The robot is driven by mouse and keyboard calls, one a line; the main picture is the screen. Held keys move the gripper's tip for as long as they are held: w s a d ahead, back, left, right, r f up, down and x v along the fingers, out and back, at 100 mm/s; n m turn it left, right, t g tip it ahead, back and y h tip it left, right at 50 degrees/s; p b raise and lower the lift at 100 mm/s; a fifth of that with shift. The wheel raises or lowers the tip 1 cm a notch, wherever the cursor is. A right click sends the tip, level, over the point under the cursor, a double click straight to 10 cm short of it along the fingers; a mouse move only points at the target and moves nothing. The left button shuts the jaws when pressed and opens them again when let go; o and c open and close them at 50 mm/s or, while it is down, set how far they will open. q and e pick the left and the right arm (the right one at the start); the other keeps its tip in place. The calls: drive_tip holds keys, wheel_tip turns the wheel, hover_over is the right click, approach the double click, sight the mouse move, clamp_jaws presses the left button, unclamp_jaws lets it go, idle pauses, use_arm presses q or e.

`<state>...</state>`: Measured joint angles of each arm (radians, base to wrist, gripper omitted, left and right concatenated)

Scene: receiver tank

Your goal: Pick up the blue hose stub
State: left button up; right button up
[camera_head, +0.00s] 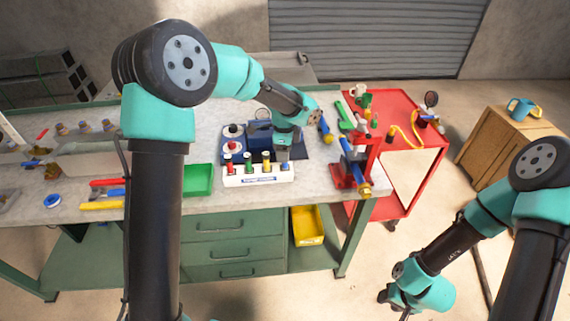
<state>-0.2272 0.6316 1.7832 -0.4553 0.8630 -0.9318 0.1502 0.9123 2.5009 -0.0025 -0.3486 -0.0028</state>
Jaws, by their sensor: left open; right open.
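A white rack (258,180) stands at the front of the bench and holds several coloured stubs. The blue hose stub (285,166) appears to be the short blue piece at the rack's right end. My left gripper (283,151) points down just behind and above that end; it is open and looks empty. Its fingertips are small, and I cannot tell whether they touch anything. My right gripper (393,303) is open and empty, low over the floor to the right of the bench.
Behind the rack is a dark blue tank (259,133), partly hidden by my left arm. A green tray (198,180) lies left of the rack. A red stand (345,178) with a blue and yellow part is at the right. A red cart (408,158) stands beyond.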

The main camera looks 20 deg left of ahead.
sight(285, 167)
use_arm(q)
wheel_tip(285, 167, down, 4)
drive_tip(key=shift+f, duration=0.1)
idle(0.5)
drive_tip(key=c, duration=1)
